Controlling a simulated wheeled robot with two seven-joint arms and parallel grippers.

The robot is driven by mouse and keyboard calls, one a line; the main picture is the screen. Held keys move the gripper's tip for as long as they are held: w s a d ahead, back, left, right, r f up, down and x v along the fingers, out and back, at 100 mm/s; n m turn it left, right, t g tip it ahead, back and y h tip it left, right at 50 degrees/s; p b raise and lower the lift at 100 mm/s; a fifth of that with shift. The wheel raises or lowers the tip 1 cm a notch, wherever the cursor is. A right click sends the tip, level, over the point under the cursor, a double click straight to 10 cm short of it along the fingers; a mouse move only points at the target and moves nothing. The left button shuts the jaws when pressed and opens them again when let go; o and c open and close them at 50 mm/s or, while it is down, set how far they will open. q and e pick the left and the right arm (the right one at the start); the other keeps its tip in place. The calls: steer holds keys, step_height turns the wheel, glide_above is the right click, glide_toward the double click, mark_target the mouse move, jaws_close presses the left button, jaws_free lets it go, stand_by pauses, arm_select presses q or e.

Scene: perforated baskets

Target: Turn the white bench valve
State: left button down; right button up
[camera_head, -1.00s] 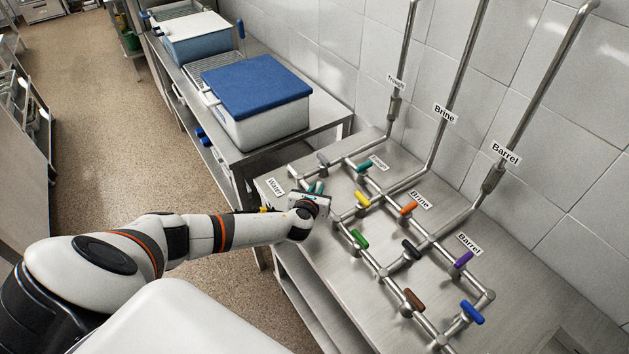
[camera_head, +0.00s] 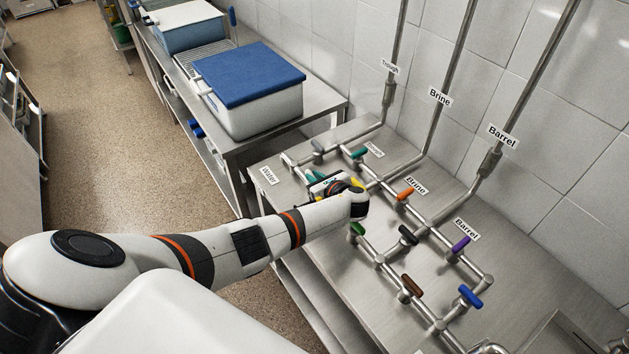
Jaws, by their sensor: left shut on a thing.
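No white valve handle shows clearly on the steel bench (camera_head: 300,253). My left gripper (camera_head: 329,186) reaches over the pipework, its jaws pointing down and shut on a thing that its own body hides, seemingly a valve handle. The yellow valve handle (camera_head: 357,183) shows partly just right of the gripper. A teal handle (camera_head: 312,177) shows at its left. A light grey handle (camera_head: 318,146) stands farther back, clear of the gripper. My right gripper is not in view.
Close by are a green handle (camera_head: 357,229), an orange handle (camera_head: 405,193) and a black handle (camera_head: 408,235). Brown (camera_head: 412,286), blue (camera_head: 470,296) and purple (camera_head: 460,244) handles are nearer or to the right. Upright pipes run along the tiled wall. A blue-lidded tub (camera_head: 250,76) stands behind.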

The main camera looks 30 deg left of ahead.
arm_select(q)
steer(key=shift+w+a+r+n+g, duration=0.1)
steer(key=shift+a+n+g, duration=0.05)
steer(key=shift+n+g, duration=0.3)
steer(key=c, duration=1.4)
jaws_free()
steer(key=b+v, duration=0.1)
steer(key=v, duration=1)
steer(key=shift+d, duration=0.45)
